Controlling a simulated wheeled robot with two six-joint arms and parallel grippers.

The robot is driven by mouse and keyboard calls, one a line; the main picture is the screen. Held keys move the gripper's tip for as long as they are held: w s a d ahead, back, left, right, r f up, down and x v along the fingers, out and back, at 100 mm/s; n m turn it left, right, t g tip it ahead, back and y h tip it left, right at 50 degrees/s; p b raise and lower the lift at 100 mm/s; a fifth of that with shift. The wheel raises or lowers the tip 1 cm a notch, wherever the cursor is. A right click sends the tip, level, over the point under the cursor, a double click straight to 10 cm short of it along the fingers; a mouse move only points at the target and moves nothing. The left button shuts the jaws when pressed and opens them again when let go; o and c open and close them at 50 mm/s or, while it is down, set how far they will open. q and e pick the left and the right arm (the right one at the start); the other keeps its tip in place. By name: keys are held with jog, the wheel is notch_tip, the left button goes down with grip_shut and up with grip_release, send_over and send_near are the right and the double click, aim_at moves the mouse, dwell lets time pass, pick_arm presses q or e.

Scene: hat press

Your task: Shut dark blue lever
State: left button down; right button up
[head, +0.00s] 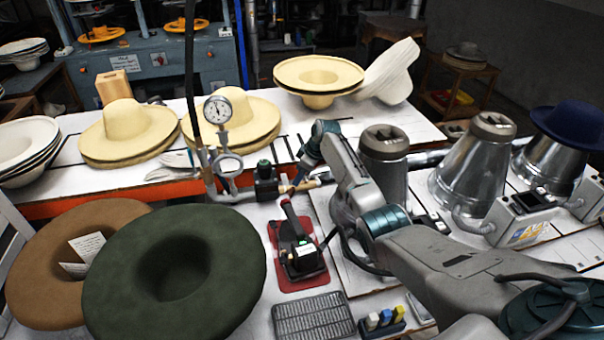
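My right arm comes in from the lower right and bends over toward the pipe fittings. My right gripper (299,180) is small in the head view, close to the black valve body (266,182) and a short tan-and-brass end piece (306,186). I cannot tell whether it touches them, or whether its fingers are open or shut. I cannot clearly make out a dark blue lever; it may be hidden behind the gripper and wrist. A dark device with a raised dark reddish handle (291,222) stands on a red mat (319,278) just below. My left gripper is not in view.
A pressure gauge (218,110) rises on a pipe left of the valve. A green hat (225,260) and a brown hat (35,275) lie at front left. Metal cones (474,165) stand at right. A grey ridged pad (314,318) lies in front.

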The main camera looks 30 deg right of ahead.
jog(key=shift+r, duration=0.1)
jog(key=o, duration=1.1)
jog(key=s+a+r+b, duration=0.1)
jog(key=s+a+b, duration=0.1)
jog(key=s, duration=0.2)
jog(key=s+a+r+b, duration=0.2)
jog(key=s, duration=0.3)
jog(key=s+a+r+b, duration=0.1)
jog(key=s+a+r, duration=0.1)
jog(key=s, duration=0.3)
jog(key=shift+s+a+b, duration=0.15)
jog(key=shift+a+b, duration=0.25)
jog(key=shift+a, duration=0.2)
